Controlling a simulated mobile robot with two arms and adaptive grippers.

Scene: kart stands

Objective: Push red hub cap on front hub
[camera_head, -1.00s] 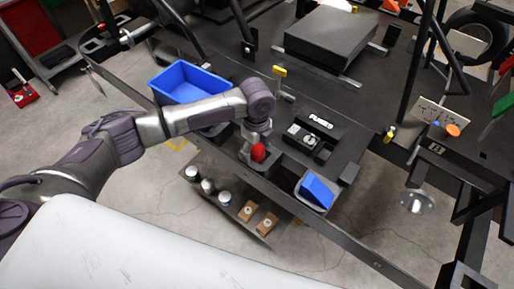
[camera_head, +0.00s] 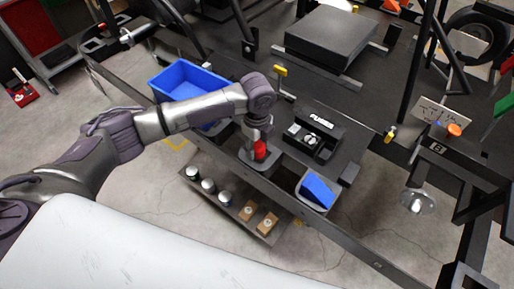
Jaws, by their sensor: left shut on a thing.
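The red hub cap (camera_head: 260,151) is at the dark holder (camera_head: 252,165) on the kart's side ledge. My left gripper (camera_head: 258,140) points down and is shut on the red hub cap; its fingers are small and partly hidden by the wrist. A round metal hub (camera_head: 417,201) with a pale centre shows at the right, below the frame corner marked B. I cannot tell whether this is the front hub. My right gripper does not show.
A blue bin (camera_head: 186,80) stands behind my left forearm. Jars and small boxes (camera_head: 247,209) stand on a lower shelf. Black kart tubes rise at the right.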

